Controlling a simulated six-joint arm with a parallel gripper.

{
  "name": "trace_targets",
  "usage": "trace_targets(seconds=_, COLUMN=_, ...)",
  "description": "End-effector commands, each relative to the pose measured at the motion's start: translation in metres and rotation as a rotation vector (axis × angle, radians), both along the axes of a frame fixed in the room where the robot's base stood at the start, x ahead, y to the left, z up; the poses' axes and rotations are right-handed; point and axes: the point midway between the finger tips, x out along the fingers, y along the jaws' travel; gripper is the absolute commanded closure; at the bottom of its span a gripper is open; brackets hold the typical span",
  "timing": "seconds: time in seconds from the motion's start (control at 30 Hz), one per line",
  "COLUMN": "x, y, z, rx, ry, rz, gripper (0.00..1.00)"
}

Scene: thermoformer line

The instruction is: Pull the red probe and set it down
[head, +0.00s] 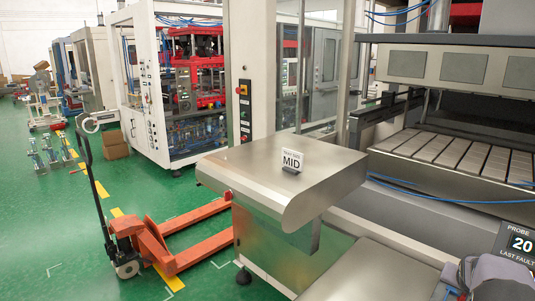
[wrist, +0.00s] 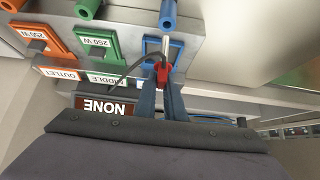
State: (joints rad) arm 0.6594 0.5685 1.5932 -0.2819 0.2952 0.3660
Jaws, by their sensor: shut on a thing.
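The red probe (wrist: 162,72) shows in the wrist view, with a bare metal rod pointing up the picture and a thin dark cable looping to the left. My gripper (wrist: 163,82) is shut on its red body with two dark blue fingers. The rod lies in front of a blue plate (wrist: 151,44), below a blue tube (wrist: 168,14). I cannot tell whether its tip sits in anything. The head view does not show the probe; a dark part of my arm fills its bottom right corner.
In the wrist view, a green plate (wrist: 97,43) and an orange plate (wrist: 40,42) stand left of the blue one, above a display reading NONE (wrist: 105,107). A probe display (head: 516,245) stands at right.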

Motion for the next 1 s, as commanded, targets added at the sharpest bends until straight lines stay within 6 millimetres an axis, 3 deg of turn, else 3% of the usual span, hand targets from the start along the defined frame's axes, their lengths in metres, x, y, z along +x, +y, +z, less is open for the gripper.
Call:
trace_targets(seconds=0.57, x=-0.006, y=-0.010, z=0.004, rx=0.052, ry=0.048, rz=-0.020, gripper=1.00)
trace_targets(seconds=0.67, x=-0.023, y=-0.028, z=0.006, rx=0.101, ry=0.093, rz=-0.059, gripper=1.00)
trace_targets(seconds=0.83, x=-0.071, y=-0.069, z=0.000, rx=0.209, ry=0.177, rz=-0.160, gripper=1.00)
trace_targets(seconds=1.0, x=-0.119, y=-0.096, z=-0.014, rx=0.330, ry=0.241, rz=-0.310, gripper=1.00)
